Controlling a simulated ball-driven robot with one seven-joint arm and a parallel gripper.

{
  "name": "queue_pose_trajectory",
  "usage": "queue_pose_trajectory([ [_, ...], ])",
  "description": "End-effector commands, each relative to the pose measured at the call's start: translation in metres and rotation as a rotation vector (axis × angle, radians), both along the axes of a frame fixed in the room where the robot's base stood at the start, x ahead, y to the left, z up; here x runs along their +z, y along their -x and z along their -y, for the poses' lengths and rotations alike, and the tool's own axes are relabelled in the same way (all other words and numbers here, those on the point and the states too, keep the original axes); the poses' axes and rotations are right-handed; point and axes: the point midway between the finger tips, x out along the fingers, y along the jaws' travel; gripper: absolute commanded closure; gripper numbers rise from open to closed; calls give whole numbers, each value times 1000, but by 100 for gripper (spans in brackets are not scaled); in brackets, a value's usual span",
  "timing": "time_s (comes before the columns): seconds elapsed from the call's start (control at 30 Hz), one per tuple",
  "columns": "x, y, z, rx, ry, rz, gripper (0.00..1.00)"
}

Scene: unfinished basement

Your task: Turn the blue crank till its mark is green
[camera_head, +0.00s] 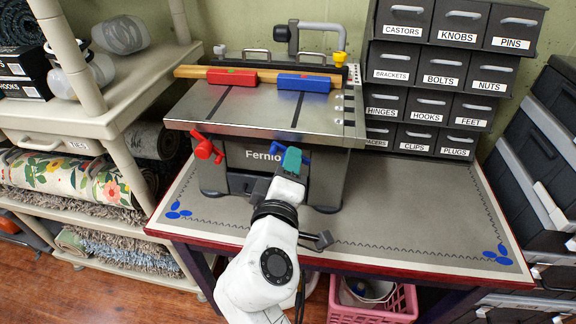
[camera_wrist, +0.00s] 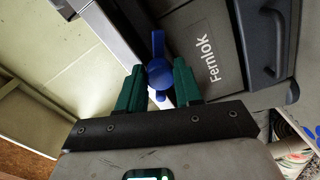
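The blue crank (camera_head: 277,149) is on the front of a grey bench machine (camera_head: 330,157), partly hidden behind my gripper (camera_head: 292,160). In the wrist view, the blue crank (camera_wrist: 158,73) shows its round hub at the gap between my green fingertips (camera_wrist: 157,76), with arms reaching up and down. My gripper is open, one finger on each side of the hub; I cannot tell if either touches it. A blue block (camera_head: 303,84) sits on the wooden fence on the machine's top. A small reddish spot shows on it, too small to read surely.
A red crank (camera_head: 205,149) is left on the same front, and a red block (camera_head: 232,78) with a small green spot is on the fence. Labelled drawers (camera_head: 430,85) stand at right, a shelf (camera_head: 110,110) at left. The tabletop (camera_head: 410,205) is clear at right.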

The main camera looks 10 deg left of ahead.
Motion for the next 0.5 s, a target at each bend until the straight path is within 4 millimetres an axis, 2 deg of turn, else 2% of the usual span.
queue_pose_trajectory([
  [0.03,-2,0,1,-2,1,-3,61],
  [0.23,-1,0,0,-1,1,-1,42],
  [0.5,0,1,0,1,1,0,41],
])
